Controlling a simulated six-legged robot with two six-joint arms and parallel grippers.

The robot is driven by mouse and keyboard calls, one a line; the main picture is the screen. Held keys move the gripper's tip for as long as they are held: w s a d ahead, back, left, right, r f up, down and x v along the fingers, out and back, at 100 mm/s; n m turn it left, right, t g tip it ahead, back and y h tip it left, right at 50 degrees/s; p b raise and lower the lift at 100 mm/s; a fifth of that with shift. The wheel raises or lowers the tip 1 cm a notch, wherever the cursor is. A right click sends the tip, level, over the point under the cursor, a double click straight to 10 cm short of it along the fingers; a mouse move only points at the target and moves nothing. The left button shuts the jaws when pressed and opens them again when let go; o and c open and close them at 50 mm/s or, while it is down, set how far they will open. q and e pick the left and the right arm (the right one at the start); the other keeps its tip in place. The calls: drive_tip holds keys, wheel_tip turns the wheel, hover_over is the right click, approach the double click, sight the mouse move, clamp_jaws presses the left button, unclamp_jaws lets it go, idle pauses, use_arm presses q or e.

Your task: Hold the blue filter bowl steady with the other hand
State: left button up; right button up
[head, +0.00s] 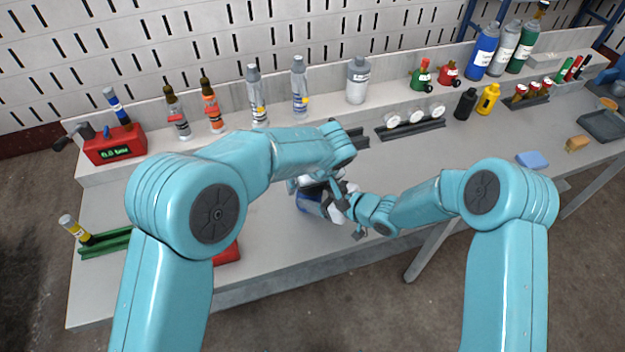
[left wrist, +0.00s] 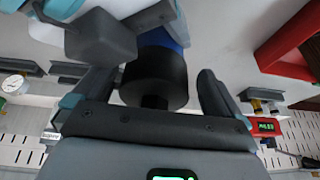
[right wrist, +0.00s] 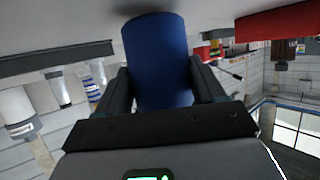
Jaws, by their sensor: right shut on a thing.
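The blue filter bowl (head: 309,204) lies low over the bench in the head view, partly hidden by my grippers. In the right wrist view the blue bowl (right wrist: 157,62) fills the space between the fingers of my right gripper (right wrist: 160,88), which is shut on its sides. In the left wrist view a black cylindrical part (left wrist: 154,76) sits in line with the blue bowl (left wrist: 160,38). My left gripper (left wrist: 155,90) has its fingers apart on either side of the black part, with gaps showing. In the head view, both grippers are close together and their fingertips are largely hidden.
A red box with a green display (head: 115,146) stands at the bench's left. Several bottles line the back ledge, including a grey-capped white one (head: 357,80). A dark rack with white gauges (head: 411,124) stands behind my right arm.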

use_arm(q)
drive_tip(key=n, duration=0.2)
drive_tip(key=n+y, duration=0.1)
drive_tip(key=n, duration=0.1)
drive_tip(key=d+n+g, duration=0.1)
drive_tip(key=shift+w+n, duration=0.25)
drive_tip(key=shift+n, duration=0.15)
drive_tip(key=shift+a, duration=0.15)
drive_tip(key=shift+n, duration=0.3)
